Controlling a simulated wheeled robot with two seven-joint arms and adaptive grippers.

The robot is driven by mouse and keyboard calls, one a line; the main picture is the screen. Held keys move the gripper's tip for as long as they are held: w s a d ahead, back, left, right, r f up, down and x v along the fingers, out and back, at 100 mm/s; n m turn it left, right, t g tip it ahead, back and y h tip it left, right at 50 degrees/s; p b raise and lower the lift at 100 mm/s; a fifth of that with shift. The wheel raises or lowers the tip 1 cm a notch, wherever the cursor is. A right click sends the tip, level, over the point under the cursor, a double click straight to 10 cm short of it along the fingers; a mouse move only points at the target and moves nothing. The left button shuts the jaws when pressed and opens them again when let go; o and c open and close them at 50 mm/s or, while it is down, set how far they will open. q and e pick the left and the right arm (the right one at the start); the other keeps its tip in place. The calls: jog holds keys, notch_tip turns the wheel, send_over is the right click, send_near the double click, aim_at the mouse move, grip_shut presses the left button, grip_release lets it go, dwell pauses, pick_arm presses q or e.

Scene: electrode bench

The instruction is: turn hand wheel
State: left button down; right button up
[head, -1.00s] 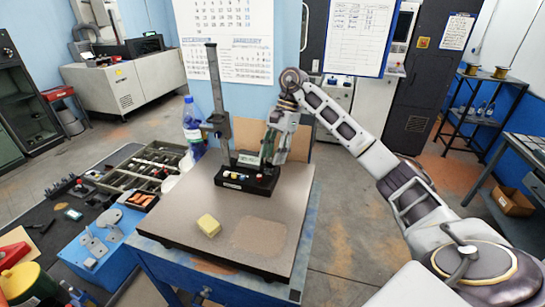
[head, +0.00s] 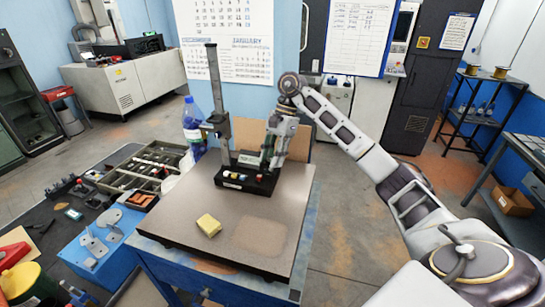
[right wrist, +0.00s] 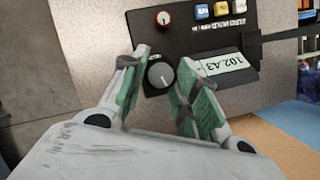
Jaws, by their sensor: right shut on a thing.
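A black instrument base (head: 240,183) with a tall grey post (head: 215,85) stands on the grey table plate. In the right wrist view its top (right wrist: 200,25) carries a round dark hand wheel (right wrist: 160,73) with a pale pointer mark. A display (right wrist: 222,65) beside it appears to read 102.43. My right gripper (head: 268,160) reaches down to the base from behind and is shut on the hand wheel, with one green-padded finger on each side. The fingers partly cover the wheel's sides. My left gripper is not in view.
The plate (head: 190,220) is mostly clear in front of the base, with a yellow block (head: 208,225) on it. A blue-capped bottle (head: 192,128) stands behind its left edge. A parts tray (head: 135,172) lies to the left.

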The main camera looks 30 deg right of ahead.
jog(key=shift+m+b, duration=0.3)
